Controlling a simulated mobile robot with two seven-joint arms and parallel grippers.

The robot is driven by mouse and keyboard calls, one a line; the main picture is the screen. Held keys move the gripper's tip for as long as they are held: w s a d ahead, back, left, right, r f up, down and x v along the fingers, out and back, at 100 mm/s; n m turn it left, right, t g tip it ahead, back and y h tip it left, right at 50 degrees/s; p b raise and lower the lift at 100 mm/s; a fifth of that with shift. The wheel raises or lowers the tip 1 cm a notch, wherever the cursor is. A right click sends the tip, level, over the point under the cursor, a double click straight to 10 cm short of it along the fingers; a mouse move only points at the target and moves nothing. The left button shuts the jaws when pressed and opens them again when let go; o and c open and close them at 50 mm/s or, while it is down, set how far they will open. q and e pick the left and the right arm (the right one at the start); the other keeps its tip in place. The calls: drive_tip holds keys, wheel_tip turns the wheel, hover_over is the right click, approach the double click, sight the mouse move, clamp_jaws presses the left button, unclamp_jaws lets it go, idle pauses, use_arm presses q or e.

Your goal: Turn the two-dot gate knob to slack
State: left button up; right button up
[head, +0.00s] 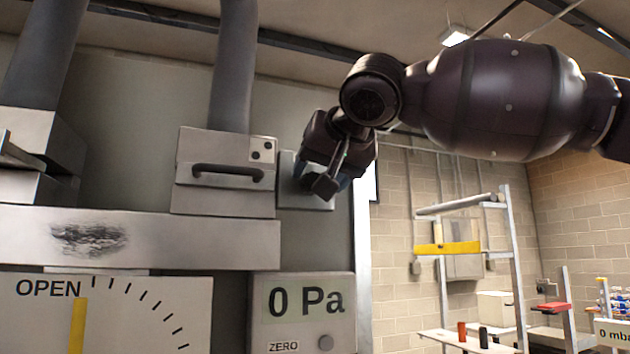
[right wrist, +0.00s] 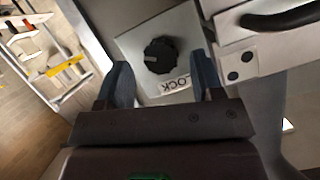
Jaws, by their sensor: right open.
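The two-dot gate (head: 226,172) is a grey metal box with a dark bar handle and a small plate with two dots. Its two dots and handle also show in the right wrist view (right wrist: 247,57). Right beside it is a light plate (head: 289,197) with a black round knob (right wrist: 161,55), seen in the right wrist view. Letters reading LOCK sit by the knob; its pointer direction is unclear. My right gripper (right wrist: 160,62) is open, its blue-grey fingers on either side of the knob; contact is unclear. In the head view my right gripper (head: 326,184) hides the knob. My left gripper is out of view.
A horizontal metal beam (head: 190,238) runs below the gate. Under it are an OPEN dial (head: 150,318) with a yellow pointer and a 0 Pa display (head: 308,312). Another gate box (head: 45,150) stands at the left. Open room with a rack (head: 510,260) lies to the right.

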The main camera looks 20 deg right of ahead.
drive_tip(key=shift+x, duration=1.15)
drive_tip(key=shift+c, duration=0.2)
drive_tip(key=c, duration=0.9)
drive_tip(key=shift+o, duration=0.2)
